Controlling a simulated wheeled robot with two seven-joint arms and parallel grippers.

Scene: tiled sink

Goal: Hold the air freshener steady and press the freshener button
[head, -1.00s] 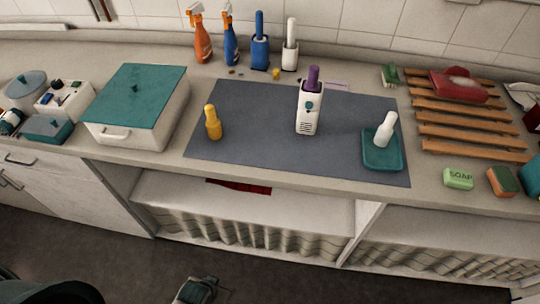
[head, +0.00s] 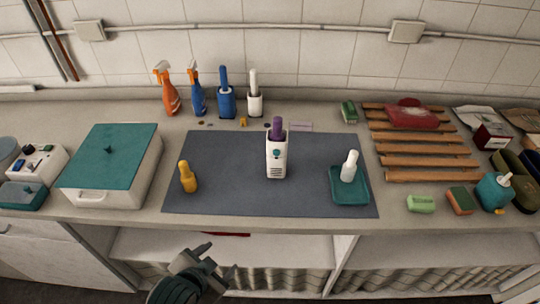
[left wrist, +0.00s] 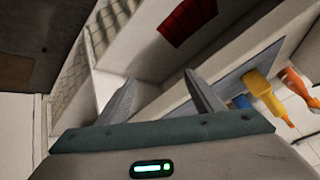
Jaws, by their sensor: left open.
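My left gripper (head: 215,258) is open and empty, low in front of the counter edge, apart from the freshener. Its two fingers also show in the left wrist view (left wrist: 160,95), with nothing between them. The freshener is not visible in the left wrist view. My right gripper is not in view.
A yellow bottle (head: 188,177) stands on the mat's left, and a white bottle in a teal tray (head: 349,198) on its right. A lidded box (head: 110,165) is further left. A wooden rack (head: 425,162) is at right. The counter's front edge lies between gripper and mat.

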